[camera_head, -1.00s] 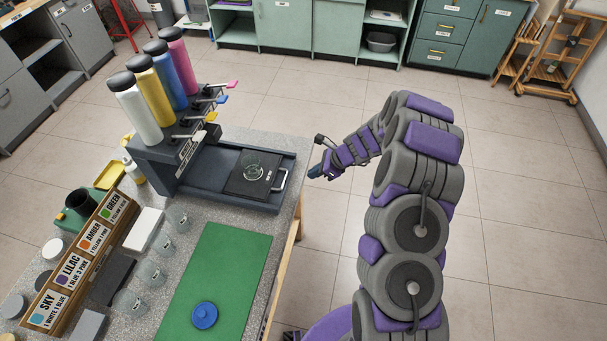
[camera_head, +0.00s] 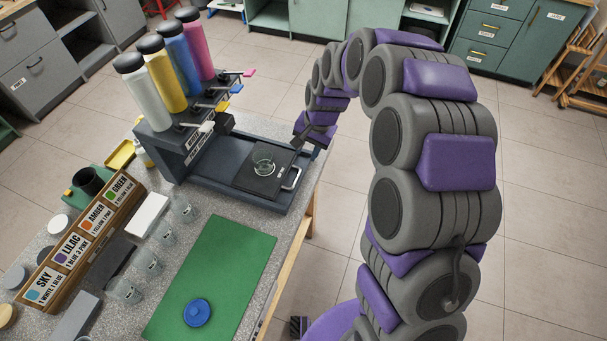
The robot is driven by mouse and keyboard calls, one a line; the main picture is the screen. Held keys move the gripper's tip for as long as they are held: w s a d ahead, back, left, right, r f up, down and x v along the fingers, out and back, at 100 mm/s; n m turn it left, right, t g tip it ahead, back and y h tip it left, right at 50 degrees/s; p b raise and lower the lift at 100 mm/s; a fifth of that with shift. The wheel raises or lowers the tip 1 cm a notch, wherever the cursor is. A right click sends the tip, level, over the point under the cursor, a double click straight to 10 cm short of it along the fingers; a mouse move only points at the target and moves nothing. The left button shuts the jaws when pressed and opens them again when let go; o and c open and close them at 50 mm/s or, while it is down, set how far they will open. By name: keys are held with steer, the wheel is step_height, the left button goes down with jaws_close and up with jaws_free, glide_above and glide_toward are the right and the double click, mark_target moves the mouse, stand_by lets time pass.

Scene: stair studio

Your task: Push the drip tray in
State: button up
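The drip tray (camera_head: 250,182) is a dark flat plate with a pale metal handle (camera_head: 293,179) at its right end. It lies on the dispenser's dark base (camera_head: 224,181) and reaches toward the base's right edge. A clear glass (camera_head: 263,164) stands on the tray. The dispenser (camera_head: 164,150) is at the tray's left end. My gripper (camera_head: 302,142) points down just above and behind the handle, near the right end of the base. Its fingers are small and dark here, so I cannot tell whether they are open or touch anything.
White, yellow, blue and pink bottles (camera_head: 172,77) stand on the dispenser. A green mat (camera_head: 222,262) with a blue lid (camera_head: 197,312) lies in front. Several glasses (camera_head: 163,233) and a recipe rack (camera_head: 75,255) are at left. Open floor (camera_head: 540,200) lies right of the table.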

steer(key=b, duration=0.3)
glide_toward(294, 184)
steer(key=shift+n+h, duration=0.3)
steer(key=f, duration=0.2)
steer(key=a+f, duration=0.1)
steer(key=f, duration=0.3)
steer(key=shift+w+a+f, duration=0.3)
steer(key=shift+a+f, duration=0.25)
steer(key=shift+f, duration=0.25)
steer(key=shift+d, duration=0.4)
steer(key=shift+c, duration=0.5)
steer(key=shift+a, duration=0.3)
jaws_close()
steer(key=shift+d, duration=0.1)
